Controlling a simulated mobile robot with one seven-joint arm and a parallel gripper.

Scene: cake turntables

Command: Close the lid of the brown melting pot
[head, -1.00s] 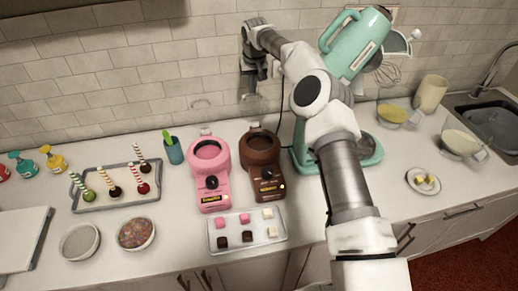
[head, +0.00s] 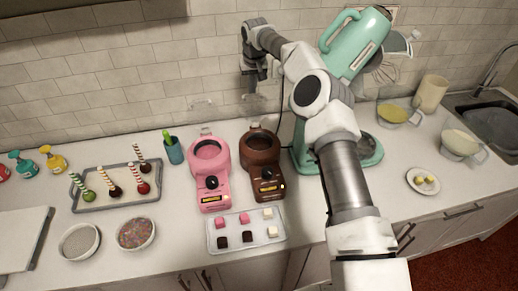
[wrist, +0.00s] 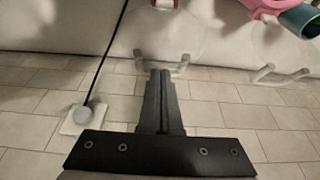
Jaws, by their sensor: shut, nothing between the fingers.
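The brown melting pot (head: 263,180) stands on the counter, right of a pink one, its bowl uncovered. Its clear lid looks raised at the back, against the wall; it is faint, and its handle (head: 248,98) shows beside my fingertips. In the wrist view a clear lid handle (wrist: 180,64) lies at the fingertips; I cannot tell whether they touch. My gripper (head: 250,92) is shut and empty, pointing down above and behind the brown pot near the tiled wall. It also shows in the wrist view (wrist: 159,74).
The pink melting pot (head: 210,180) has a similar raised clear lid handle (head: 203,102). A mint stand mixer (head: 350,45) stands close on the right, partly behind my arm. A candy tray (head: 213,246) lies in front. A cord (wrist: 105,55) runs along the wall.

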